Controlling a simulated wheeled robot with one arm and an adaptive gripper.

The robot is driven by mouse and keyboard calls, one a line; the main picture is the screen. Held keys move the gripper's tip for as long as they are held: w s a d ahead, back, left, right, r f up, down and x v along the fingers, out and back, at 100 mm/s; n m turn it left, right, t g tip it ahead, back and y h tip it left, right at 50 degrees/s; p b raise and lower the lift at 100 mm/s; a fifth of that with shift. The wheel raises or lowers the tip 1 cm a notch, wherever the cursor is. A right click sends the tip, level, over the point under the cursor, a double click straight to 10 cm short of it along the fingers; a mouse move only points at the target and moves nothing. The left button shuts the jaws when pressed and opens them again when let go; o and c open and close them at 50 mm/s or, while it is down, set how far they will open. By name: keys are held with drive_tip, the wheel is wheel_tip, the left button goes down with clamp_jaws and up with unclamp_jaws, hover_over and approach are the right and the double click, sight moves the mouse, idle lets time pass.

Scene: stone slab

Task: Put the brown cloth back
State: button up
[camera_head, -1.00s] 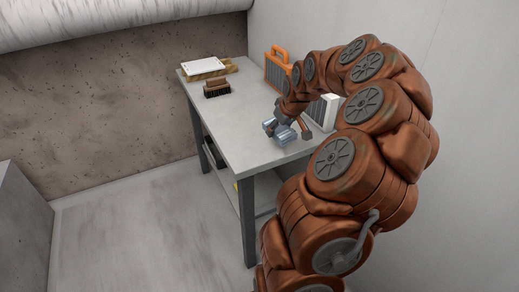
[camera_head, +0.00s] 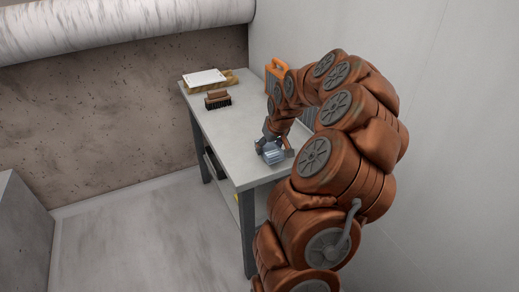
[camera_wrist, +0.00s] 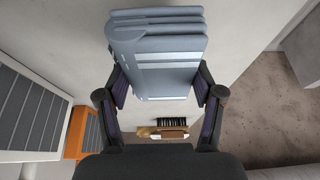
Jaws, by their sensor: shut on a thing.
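My gripper (camera_head: 272,146) is shut on a folded blue-grey cloth (camera_head: 272,155) near the front end of the grey table (camera_head: 228,133). In the wrist view the cloth (camera_wrist: 158,60) is a layered block with paler stripes, between the two fingers of my gripper (camera_wrist: 160,85). I cannot tell whether it touches the tabletop. No brown cloth shows in either view.
A brown brush (camera_head: 217,101) with dark bristles lies toward the table's far end. Behind it a white board (camera_head: 205,77) lies on a wooden tray (camera_head: 228,78). An orange-framed case (camera_head: 276,70) stands by the wall, partly behind my arm. The tabletop's left middle is clear.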

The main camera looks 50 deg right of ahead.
sight(265, 150)
drive_tip(key=shift+w+a+p, duration=0.15)
drive_tip(key=shift+w+a, duration=0.15)
drive_tip(key=shift+w, duration=0.65)
drive_tip(key=shift+w+a+p, duration=0.15)
drive_tip(key=shift+w+a, duration=0.1)
drive_tip(key=shift+w, duration=0.65)
wheel_tip(265, 150, down, 4)
drive_tip(key=shift+r+p, duration=0.1)
drive_tip(key=shift+p, duration=0.4)
drive_tip(key=o, duration=1.1)
drive_tip(key=shift+s+r, duration=0.1)
drive_tip(key=shift+r, duration=0.05)
drive_tip(key=b+v, duration=0.2)
drive_tip(key=v, duration=0.8)
drive_tip(key=shift+a+r, duration=0.1)
drive_tip(key=shift+r, duration=0.3)
drive_tip(key=shift+s+a+r, duration=0.15)
drive_tip(key=shift+s+r, duration=0.1)
drive_tip(key=shift+r, duration=0.2)
